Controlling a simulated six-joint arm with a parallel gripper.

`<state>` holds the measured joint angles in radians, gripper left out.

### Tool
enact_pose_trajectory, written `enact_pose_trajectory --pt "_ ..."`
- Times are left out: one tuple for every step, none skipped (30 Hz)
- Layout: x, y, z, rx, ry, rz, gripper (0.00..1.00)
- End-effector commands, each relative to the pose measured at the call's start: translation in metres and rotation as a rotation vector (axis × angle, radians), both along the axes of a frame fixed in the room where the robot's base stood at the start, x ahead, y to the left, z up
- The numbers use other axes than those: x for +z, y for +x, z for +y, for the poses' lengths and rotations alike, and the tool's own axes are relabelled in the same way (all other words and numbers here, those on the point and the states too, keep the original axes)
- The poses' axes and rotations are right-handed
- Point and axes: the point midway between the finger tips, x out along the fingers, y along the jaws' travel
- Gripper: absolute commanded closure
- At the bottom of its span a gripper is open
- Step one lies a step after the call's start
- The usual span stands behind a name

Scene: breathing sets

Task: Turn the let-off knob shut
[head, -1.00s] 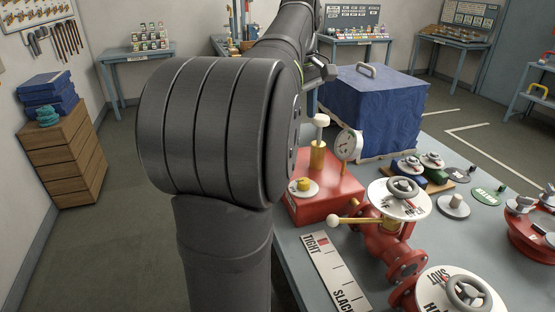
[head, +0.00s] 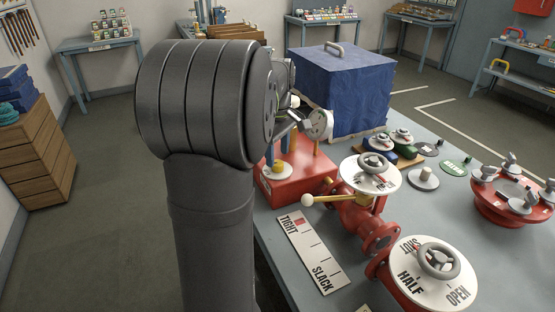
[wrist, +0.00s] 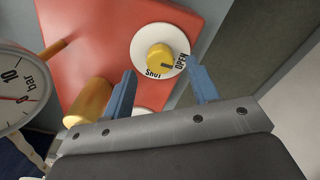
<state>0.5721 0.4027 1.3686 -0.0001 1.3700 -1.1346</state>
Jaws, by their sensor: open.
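The let-off knob is a yellow knob (wrist: 160,56) on a white dial marked OPEN and SHUT; it also shows in the head view (head: 278,168). The dial sits on a red box (head: 308,188). A dark mark is on the knob's lower right side, between the two words; its exact setting is hard to tell. My gripper (wrist: 163,78) is open and empty, its blue fingers apart on either side of the knob in the wrist view. In the head view, my arm partly hides the gripper (head: 289,128) above the box. I see no contact with the knob.
A pressure gauge (wrist: 14,92) and a brass cylinder (wrist: 88,102) stand close to my gripper. Red valve pipework with white dials (head: 430,272) and a TIGHT/SLACK plate (head: 312,250) are nearby. A blue covered box (head: 345,88) stands behind.

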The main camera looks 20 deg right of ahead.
Motion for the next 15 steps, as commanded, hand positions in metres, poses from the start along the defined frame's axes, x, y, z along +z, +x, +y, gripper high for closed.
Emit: enact_pose_trajectory --pt "-0.009 0.000 0.000 0.000 0.002 0.004 0.46" --pt "-0.013 0.000 0.000 0.000 0.001 0.002 0.46" --pt "-0.017 0.000 0.000 0.000 0.001 0.002 0.46" --pt "-0.020 0.000 0.000 0.000 0.001 0.002 0.46" --pt "-0.022 0.000 0.000 0.000 0.001 0.002 0.46" --pt "-0.025 0.000 0.000 0.000 0.001 0.001 0.46" --pt "-0.026 0.000 0.000 0.000 0.000 0.000 0.46" --pt "-0.027 0.000 0.000 0.000 0.000 0.000 0.46" --pt "-0.028 0.000 0.000 0.000 0.000 0.000 0.46" --pt "-0.029 0.000 0.000 0.000 0.000 0.000 0.46" --pt "-0.029 0.000 0.000 0.000 0.000 0.000 0.46" --pt "-0.029 0.000 0.000 0.000 0.000 0.000 0.46" --pt "-0.029 0.000 0.000 0.000 0.000 0.000 0.46" --pt "-0.029 0.000 0.000 0.000 0.000 0.000 0.46" --pt "-0.029 0.000 0.000 0.000 0.000 0.000 0.46"
